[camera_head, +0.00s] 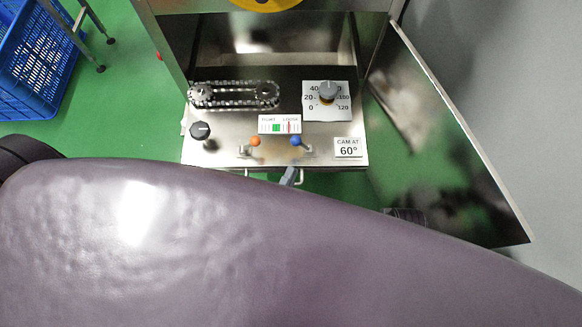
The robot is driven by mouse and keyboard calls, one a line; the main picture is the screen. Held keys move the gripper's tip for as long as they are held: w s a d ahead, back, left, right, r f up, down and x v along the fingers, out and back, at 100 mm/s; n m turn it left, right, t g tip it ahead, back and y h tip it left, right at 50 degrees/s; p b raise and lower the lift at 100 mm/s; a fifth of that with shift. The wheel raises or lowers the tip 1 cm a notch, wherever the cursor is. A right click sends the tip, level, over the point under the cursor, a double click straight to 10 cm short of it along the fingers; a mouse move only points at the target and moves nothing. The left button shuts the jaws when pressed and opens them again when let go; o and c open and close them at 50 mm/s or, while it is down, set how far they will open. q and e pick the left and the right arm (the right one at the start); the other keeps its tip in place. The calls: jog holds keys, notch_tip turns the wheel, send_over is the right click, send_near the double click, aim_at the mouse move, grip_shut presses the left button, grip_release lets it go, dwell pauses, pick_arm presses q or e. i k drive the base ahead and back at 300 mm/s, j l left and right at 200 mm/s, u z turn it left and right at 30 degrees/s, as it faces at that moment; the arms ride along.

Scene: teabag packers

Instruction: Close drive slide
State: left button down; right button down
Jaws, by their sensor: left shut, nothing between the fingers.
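The drive slide (225,152) is a metal platform at the foot of the machine, standing out in front of the dark cabinet opening. It carries a chain loop on two sprockets (235,95), a black knob (200,130), a dial plate (340,113), a tight/loose gauge (280,124) and a "CAM AT 60°" label (348,148). A handle shows partly under its front edge. My left gripper (290,174) is shut and empty at the middle of that edge; I cannot tell whether it touches. My purple arm hides most of it. My right gripper is not in view.
A metal door (450,130) hangs open on the right of the cabinet. Small levers with an orange knob (256,141) and a blue knob (295,140) stand near the slide's front. A blue crate (38,65) is at the upper left. Green floor shows on the left.

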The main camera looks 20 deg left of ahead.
aim_at(275, 104)
jog(key=k+j, duration=0.1)
jog(key=j, duration=0.7)
jog(key=k+j, duration=0.15)
jog(key=j, duration=0.25)
